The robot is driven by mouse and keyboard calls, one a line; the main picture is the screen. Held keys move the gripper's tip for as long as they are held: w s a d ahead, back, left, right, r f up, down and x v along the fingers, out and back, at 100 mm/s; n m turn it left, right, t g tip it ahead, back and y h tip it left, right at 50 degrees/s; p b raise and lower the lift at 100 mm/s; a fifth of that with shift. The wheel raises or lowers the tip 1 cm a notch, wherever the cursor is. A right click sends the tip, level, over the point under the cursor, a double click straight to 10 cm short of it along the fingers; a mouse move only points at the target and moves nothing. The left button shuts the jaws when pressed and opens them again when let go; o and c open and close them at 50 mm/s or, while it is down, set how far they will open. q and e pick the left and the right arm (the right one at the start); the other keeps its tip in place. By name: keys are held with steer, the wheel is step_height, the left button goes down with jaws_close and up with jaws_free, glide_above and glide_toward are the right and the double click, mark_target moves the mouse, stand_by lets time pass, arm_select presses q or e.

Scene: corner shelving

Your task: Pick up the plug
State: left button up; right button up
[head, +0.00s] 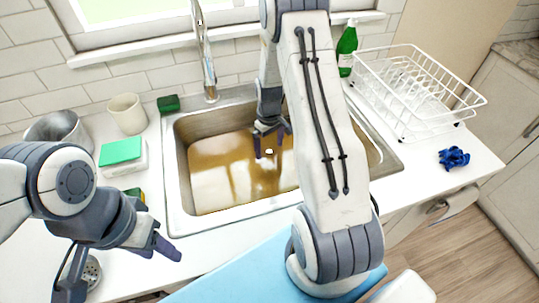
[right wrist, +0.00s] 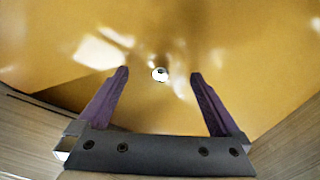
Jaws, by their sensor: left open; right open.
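The plug (right wrist: 159,74) shows as a small round white piece with a dark centre in the brown water, ahead of and between my right fingertips in the right wrist view. In the head view it is a tiny white spot (head: 269,152) by the right fingers. My right gripper (head: 271,144) is open and points down over the sink; it also shows in the right wrist view (right wrist: 159,78) with nothing between its fingers. The sink (head: 176,190) holds murky brown water. My left gripper (head: 166,245) is open and empty over the counter left of the sink.
A white dish rack (head: 403,137) and green bottle (head: 346,48) stand right of the sink, with a blue crumpled item (head: 454,158). A cup (head: 127,114), metal pot (head: 62,130), green-topped box (head: 122,154) and green sponge (head: 168,103) stand left. My right arm hides part of the sink.

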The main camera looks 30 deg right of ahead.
steer(key=shift+f, duration=1.45)
steer(key=c, duration=1.1)
steer(key=shift+r, duration=0.1)
steer(key=shift+r, duration=0.45)
steer(key=r, duration=0.2)
steer(key=s+r+b, duration=0.1)
steer(key=shift+d+r, duration=0.35)
steer(key=s+d+r, duration=0.2)
steer(key=s, duration=0.1)
steer(key=s+d+r, duration=0.1)
steer(key=s+r, duration=0.1)
steer(key=s, duration=0.1)
steer(key=s+d+r+b, duration=0.1)
steer(key=s+d+r, duration=0.1)
steer(key=shift+s+d+r, duration=0.15)
steer(key=shift+s+d, duration=0.15)
steer(key=shift+s, duration=0.1)
